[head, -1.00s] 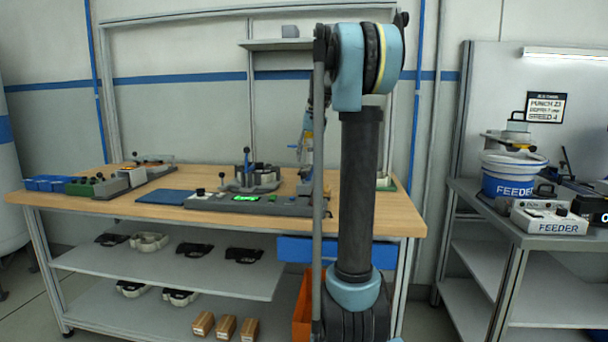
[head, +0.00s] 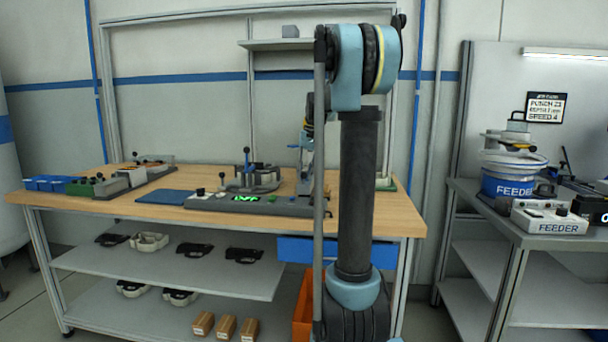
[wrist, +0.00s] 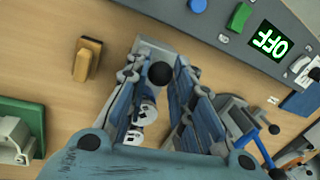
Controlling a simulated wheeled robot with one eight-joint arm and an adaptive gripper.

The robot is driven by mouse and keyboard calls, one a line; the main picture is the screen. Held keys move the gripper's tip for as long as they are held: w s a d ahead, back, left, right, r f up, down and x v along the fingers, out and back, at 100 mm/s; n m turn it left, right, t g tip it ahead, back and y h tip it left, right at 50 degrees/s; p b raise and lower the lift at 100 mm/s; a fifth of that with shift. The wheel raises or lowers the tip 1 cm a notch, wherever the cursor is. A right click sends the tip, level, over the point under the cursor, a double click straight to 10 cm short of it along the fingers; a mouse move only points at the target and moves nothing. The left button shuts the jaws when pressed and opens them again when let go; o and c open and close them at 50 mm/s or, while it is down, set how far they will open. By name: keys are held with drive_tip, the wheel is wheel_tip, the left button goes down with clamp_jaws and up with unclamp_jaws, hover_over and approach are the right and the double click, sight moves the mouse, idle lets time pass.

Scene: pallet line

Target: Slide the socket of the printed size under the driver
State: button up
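My gripper (wrist: 161,73) points down over the wooden bench in the wrist view. Its two blue-grey fingers stand apart, with a black round knob (wrist: 160,74) in the gap between the tips. The fingers do not visibly pinch the knob. Below the knob lies a grey plate (wrist: 152,48). Two pale metal cylinders with dark marks, which look like sockets (wrist: 148,112), show beside the left finger, partly covered by it. I cannot read a printed size. In the head view my arm hides the gripper, and a blue-grey upright fixture (head: 304,160), possibly the driver, is partly hidden.
A round lever fixture (head: 256,180) stands behind the panel.

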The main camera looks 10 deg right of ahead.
sight(306, 171)
drive_tip(key=shift+w, duration=0.1)
clamp_jaws()
drive_tip(key=shift+w+d, duration=0.25)
drive_tip(key=shift+w, duration=0.45)
drive_tip(key=shift+w+d, duration=0.2)
drive_tip(key=shift+w, duration=0.45)
drive_tip(key=shift+w+d, duration=0.25)
drive_tip(key=shift+w, duration=0.45)
drive_tip(key=o, duration=1)
unclamp_jaws()
drive_tip(key=shift+c, duration=0.2)
wheel_tip(306, 171, up, 10)
